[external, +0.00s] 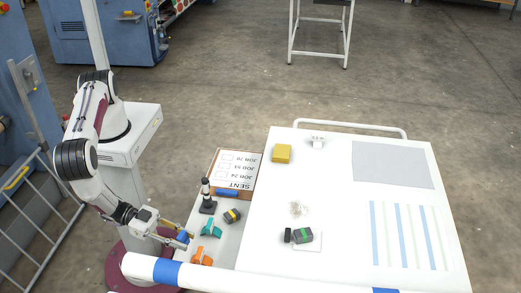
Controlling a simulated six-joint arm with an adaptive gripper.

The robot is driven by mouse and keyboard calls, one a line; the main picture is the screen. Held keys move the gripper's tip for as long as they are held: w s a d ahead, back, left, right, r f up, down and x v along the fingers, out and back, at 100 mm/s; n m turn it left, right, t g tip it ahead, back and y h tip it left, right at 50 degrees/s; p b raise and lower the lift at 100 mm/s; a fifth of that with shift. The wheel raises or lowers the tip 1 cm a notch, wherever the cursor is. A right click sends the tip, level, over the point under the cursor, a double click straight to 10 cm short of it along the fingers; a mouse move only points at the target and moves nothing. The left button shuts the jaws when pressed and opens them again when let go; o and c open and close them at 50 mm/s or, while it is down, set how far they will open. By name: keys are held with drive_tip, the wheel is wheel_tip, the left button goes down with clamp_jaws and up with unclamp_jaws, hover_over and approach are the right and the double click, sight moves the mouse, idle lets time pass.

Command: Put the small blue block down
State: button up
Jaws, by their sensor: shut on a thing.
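My gripper (186,239) is at the left of the table, just off the left edge of the grey side shelf. It is shut on the small blue block (182,237), which shows between the two fingers. The fingers hide part of the block. I cannot tell exactly how high it is held.
The grey shelf (226,243) holds a teal tool (211,228), an orange tool (202,257), a dark yellow-striped item (232,215) and a dark stand (208,199). The white table (335,220) carries a yellow block (282,153). A white roller (220,277) crosses the front.

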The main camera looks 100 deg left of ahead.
drive_tip(key=a+r+n+y, duration=0.1)
drive_tip(key=a+r, duration=0.1)
drive_tip(key=w+a+r+n+y, duration=0.1)
drive_tip(key=a+r+y, duration=0.1)
drive_tip(key=shift+w, duration=0.15)
drive_tip(key=shift+f, duration=0.1)
idle(0.4)
hover_over(194, 248)
drive_tip(key=shift+f, duration=2.9)
drive_tip(key=shift+f, duration=0.1)
drive_tip(key=shift+f, duration=2)
drive_tip(key=shift+f, duration=0.1)
